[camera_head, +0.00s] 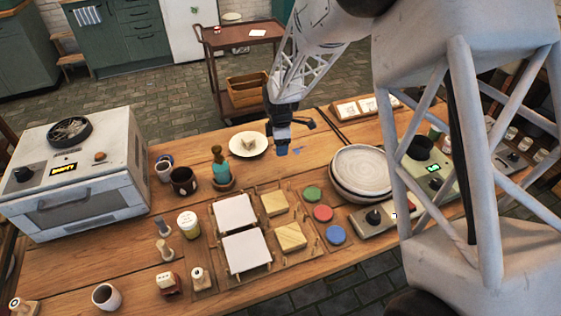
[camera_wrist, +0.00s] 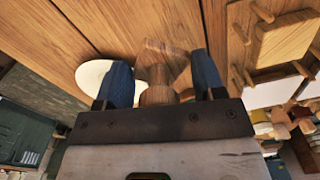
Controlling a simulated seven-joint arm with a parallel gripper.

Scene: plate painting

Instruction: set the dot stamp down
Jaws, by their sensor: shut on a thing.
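My gripper (camera_head: 283,148) hangs over the back middle of the wooden table, just right of the white plate. In the wrist view my gripper (camera_wrist: 161,72) has its two blue fingers closed on either side of the dot stamp (camera_wrist: 158,75), a light wooden piece with a rounded handle. The stamp's printing end cannot be made out. In the head view the stamp is too small or hidden at the fingers. I cannot tell whether it touches the table.
The white plate (camera_head: 249,144) holds a small pale piece. A teal bottle (camera_head: 219,165) stands left of it, stacked plates (camera_head: 361,172) right. Tiles (camera_head: 235,213), colored pads (camera_head: 323,212) and several small stamps (camera_head: 200,278) lie nearer.

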